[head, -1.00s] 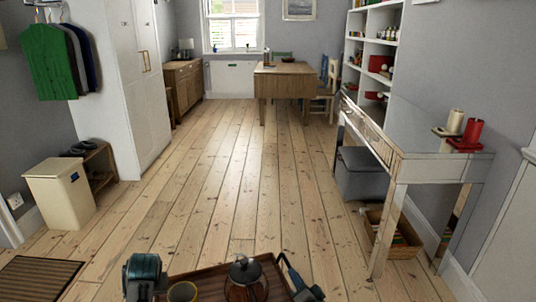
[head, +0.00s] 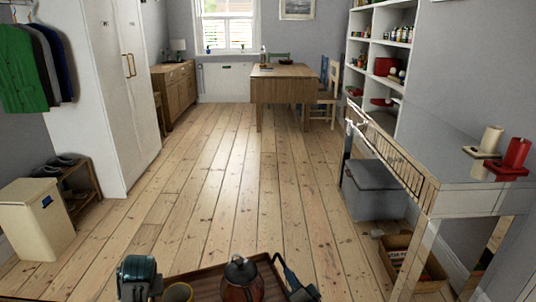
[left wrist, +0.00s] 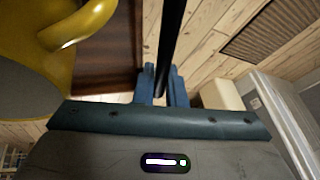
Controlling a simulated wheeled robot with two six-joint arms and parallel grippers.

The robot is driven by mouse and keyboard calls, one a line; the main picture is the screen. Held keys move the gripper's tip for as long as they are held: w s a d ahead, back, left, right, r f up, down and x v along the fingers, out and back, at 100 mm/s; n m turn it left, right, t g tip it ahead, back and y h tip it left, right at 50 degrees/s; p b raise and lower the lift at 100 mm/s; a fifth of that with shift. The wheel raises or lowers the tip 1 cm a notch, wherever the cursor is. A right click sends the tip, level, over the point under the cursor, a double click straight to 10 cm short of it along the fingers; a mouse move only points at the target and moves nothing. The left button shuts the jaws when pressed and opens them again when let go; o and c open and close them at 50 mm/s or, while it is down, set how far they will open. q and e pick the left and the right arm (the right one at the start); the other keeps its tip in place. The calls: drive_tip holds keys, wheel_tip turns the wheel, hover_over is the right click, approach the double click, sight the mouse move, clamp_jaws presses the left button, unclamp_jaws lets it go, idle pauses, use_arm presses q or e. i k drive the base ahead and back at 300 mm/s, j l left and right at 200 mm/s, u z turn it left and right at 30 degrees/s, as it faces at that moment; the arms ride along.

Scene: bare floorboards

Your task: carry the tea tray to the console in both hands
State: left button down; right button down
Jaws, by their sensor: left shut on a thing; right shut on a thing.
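The tea tray (head: 208,283) is dark brown wood and shows at the bottom of the head view, its near part cut off. My right gripper (head: 284,272) is shut at the tray's right end. The console (head: 432,152) is pale and narrow, along the right wall.
A cream bin (head: 37,222) is at left. The floorboards ahead are clear up to the wooden table (head: 285,88).

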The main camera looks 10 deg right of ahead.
sight(417, 128)
drive_tip(key=i, duration=2.3)
drive_tip(key=i+j+z, duration=0.1)
drive_tip(key=i, duration=1.05)
drive_tip(key=z, duration=2.1)
